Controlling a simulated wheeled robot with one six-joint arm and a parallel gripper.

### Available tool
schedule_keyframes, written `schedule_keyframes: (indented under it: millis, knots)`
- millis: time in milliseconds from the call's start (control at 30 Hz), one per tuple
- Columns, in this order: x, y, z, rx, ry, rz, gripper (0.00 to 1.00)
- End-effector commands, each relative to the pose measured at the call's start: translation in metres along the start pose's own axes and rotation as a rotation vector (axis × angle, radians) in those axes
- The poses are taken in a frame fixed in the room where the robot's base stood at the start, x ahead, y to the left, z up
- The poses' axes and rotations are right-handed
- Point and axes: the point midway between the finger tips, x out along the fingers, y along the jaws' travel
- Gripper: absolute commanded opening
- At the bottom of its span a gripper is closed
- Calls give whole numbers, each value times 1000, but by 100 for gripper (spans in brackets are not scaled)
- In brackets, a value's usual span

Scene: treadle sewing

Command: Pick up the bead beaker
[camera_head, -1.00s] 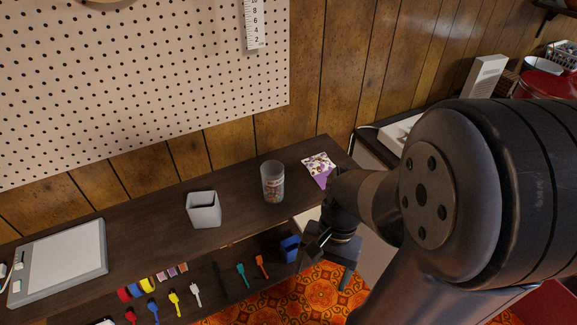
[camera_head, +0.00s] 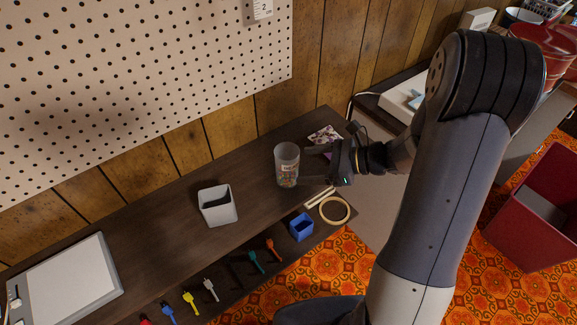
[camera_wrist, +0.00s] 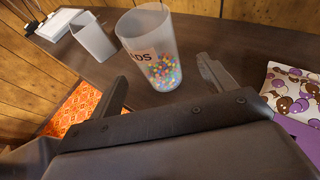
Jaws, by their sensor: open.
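The bead beaker (camera_head: 287,163) is a clear, frosted cup standing upright on the dark shelf top (camera_head: 250,193). In the wrist view the beaker (camera_wrist: 152,45) shows a label ending in "DS" and many coloured beads inside. My gripper (camera_head: 306,166) is at the beaker's right side in the head view, its fingers pointing at it. In the wrist view my gripper (camera_wrist: 165,80) is open, one finger to each side of the beaker's lower part. I cannot tell if either finger touches it.
A grey square cup (camera_head: 218,207) stands left of the beaker, also in the wrist view (camera_wrist: 93,38). A patterned purple card (camera_wrist: 292,95) lies on the other side. Below are a blue box (camera_head: 301,228) and a wooden hoop (camera_head: 334,210). The pegboard wall (camera_head: 130,80) rises behind.

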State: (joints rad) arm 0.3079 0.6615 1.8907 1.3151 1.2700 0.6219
Motion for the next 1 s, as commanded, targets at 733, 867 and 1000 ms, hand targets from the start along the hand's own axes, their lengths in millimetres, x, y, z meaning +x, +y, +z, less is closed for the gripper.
schedule_keyframes:
  millis: [733, 867, 1000]
  knots:
    - [68, 3, -2, -2, 2, 1, 78]
    - [67, 3, -2, -2, 2, 1, 77]
    - [67, 3, -2, -2, 2, 1, 66]
